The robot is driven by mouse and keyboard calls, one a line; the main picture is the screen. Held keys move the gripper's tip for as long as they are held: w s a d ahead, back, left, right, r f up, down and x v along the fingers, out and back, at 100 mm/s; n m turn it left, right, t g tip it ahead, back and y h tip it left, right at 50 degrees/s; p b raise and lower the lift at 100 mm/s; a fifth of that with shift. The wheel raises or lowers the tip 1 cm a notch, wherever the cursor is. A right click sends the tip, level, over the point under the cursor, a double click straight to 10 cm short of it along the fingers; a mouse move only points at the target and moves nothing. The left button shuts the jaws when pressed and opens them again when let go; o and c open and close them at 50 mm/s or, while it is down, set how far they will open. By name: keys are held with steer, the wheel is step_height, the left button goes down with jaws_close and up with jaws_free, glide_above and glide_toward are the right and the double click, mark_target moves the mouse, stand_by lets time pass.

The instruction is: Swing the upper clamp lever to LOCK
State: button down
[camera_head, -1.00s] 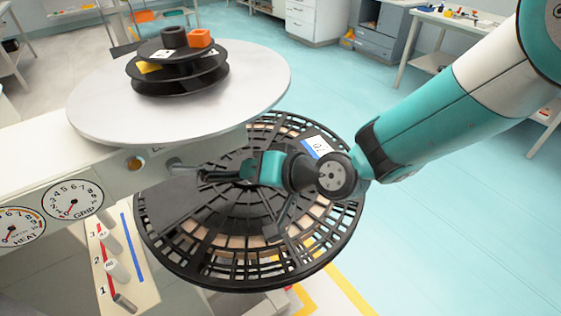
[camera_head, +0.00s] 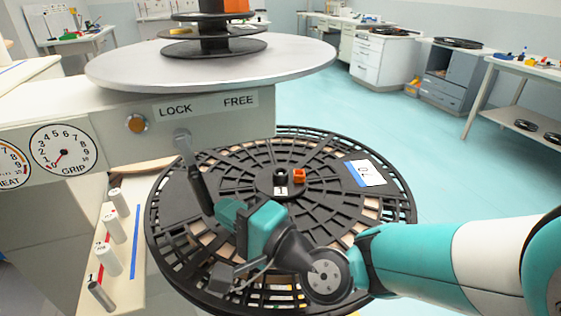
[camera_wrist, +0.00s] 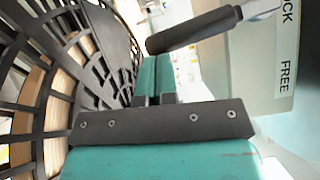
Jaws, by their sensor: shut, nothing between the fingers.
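The clamp lever (camera_head: 196,177) has a grey metal arm and a black handle. It hangs from the machine's front panel below the word LOCK on the label plate (camera_head: 206,106), slanting down and slightly right. FREE stands at the label's right end. In the wrist view the black handle (camera_wrist: 195,30) crosses just beyond my fingertips, with part of the label (camera_wrist: 287,70) at the right. My gripper (camera_head: 223,208) is shut and empty beside the handle's lower end. Its teal fingers also show in the wrist view (camera_wrist: 154,63). I cannot tell whether they touch the handle.
A large black slotted reel (camera_head: 330,190) lies close under my gripper. A wide grey disc (camera_head: 110,72) overhangs the panel, with a smaller black spool (camera_head: 212,45) on it. Grey pegs (camera_head: 108,258) stand at lower left. Open floor (camera_head: 470,165) lies to the right.

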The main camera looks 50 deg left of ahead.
steer(key=shift+s+a+f+m+y+b, duration=0.15)
steer(key=shift+s+m+y+b, duration=0.15)
steer(key=shift+s+m, duration=0.2)
steer(key=shift+s+a+f+m+y+b, duration=0.1)
steer(key=shift+s+a+m+y+b, duration=0.1)
steer(key=shift+s+m+b, duration=0.2)
steer(key=shift+s, duration=0.15)
steer(key=w+b, duration=0.1)
steer(key=w+d+f+b, duration=0.1)
steer(key=w+d, duration=0.1)
steer(key=w, duration=0.1)
steer(key=shift+w+d+f+b, duration=0.15)
steer(key=shift+f+b, duration=0.1)
steer(key=shift+b, duration=0.15)
steer(key=b+v, duration=0.3)
steer(key=v, duration=0.4)
steer(key=shift+d, duration=0.4)
steer(key=d+b, duration=0.1)
steer(key=b, duration=0.1)
steer(key=shift+w+d+r+b, duration=0.1)
steer(key=shift+w+d+b, duration=0.05)
steer(key=shift+d+b, duration=0.2)
steer(key=shift+r, duration=0.1)
